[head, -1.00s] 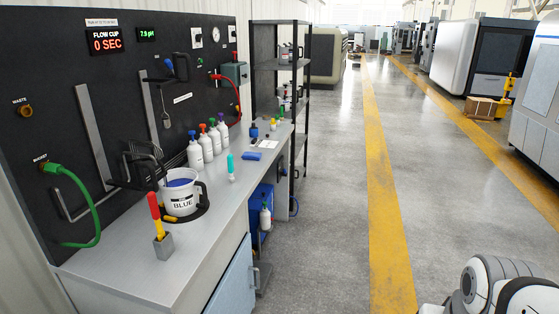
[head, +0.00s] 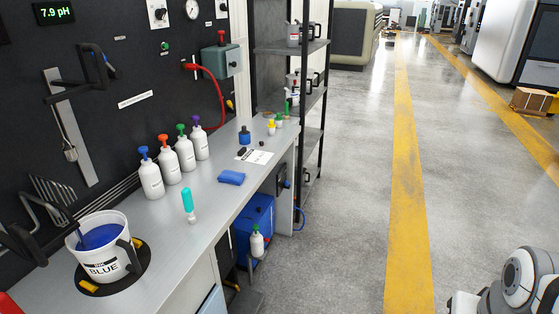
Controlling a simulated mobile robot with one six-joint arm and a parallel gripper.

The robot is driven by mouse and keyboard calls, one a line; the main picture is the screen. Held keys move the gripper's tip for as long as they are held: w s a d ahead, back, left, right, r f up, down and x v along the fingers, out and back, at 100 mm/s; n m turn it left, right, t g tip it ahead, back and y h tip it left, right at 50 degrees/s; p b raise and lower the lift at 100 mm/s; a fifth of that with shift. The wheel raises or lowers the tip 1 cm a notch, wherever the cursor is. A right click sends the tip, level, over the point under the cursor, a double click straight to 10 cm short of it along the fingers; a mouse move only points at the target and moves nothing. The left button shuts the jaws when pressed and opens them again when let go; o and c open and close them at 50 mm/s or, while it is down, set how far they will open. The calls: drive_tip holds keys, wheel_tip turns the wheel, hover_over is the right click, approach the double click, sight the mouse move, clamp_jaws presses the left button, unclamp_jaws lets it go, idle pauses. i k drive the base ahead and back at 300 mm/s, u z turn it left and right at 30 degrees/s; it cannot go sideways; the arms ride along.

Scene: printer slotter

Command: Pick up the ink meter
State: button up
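A small pen-like device with a teal upper part and a pale lower end (head: 188,203) stands upright on the grey bench top (head: 215,255). It looks like the ink meter, though no label on it can be read. It stands in front of a row of white bottles and to the right of the white bucket marked BLUE. Nothing touches it. My gripper is not in view; only white and dark links of my arm show at the bottom right, well away from the bench.
The BLUE ink bucket (head: 102,250) sits in a dark ring at left. Several white bottles with coloured caps (head: 168,164) line the back. A blue cloth-like item (head: 231,178) and a paper sheet (head: 259,157) lie farther along.

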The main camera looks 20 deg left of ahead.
sight(186, 193)
drive_tip(key=i, duration=2.05)
drive_tip(key=u, duration=3.75)
drive_tip(key=i, duration=1)
drive_tip(key=z, duration=0.1)
